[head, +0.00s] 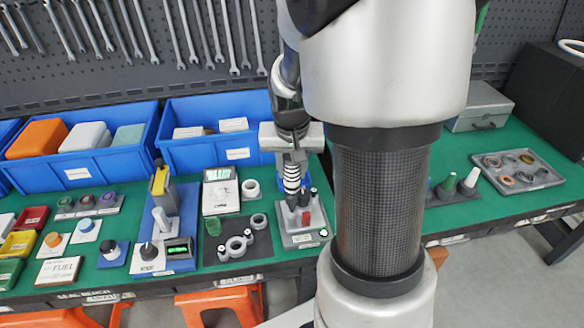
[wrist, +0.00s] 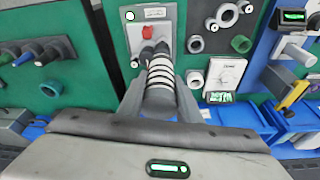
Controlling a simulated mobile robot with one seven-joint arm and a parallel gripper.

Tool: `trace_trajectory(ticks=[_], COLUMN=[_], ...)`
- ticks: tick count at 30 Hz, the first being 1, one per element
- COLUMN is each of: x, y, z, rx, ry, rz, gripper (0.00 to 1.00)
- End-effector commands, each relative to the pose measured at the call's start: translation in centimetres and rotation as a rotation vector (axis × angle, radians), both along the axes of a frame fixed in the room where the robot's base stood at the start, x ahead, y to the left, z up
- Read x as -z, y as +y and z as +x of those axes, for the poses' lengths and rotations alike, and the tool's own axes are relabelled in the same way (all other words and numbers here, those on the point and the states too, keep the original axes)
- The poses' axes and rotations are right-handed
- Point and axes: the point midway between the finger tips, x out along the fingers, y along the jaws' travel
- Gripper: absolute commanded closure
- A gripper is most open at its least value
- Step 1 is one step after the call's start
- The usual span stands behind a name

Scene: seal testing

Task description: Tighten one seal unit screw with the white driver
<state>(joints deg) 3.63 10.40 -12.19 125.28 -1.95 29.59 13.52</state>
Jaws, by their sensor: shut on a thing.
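My gripper (head: 291,155) is shut on the driver (head: 291,178), which has a white and black banded handle. The driver points down and shows from above between the fingers in the wrist view (wrist: 161,80). Below it stands the seal unit (head: 303,240), a grey plate with a red part (head: 306,218), dark posts and a small green light; its plate also shows in the wrist view (wrist: 150,22).
Blue bins (head: 225,150) stand behind, under a wall of wrenches. A grey tray of rings (head: 517,170) is at the right. My arm hides the middle-right of the bench.

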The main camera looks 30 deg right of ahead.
Motion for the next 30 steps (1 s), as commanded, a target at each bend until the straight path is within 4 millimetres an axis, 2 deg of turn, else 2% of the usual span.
trace_trajectory(ticks=[30], x=[1.3], y=[0.0], z=[0.1], rx=[0.000], ry=[-0.002], rz=[0.000], gripper=[0.96])
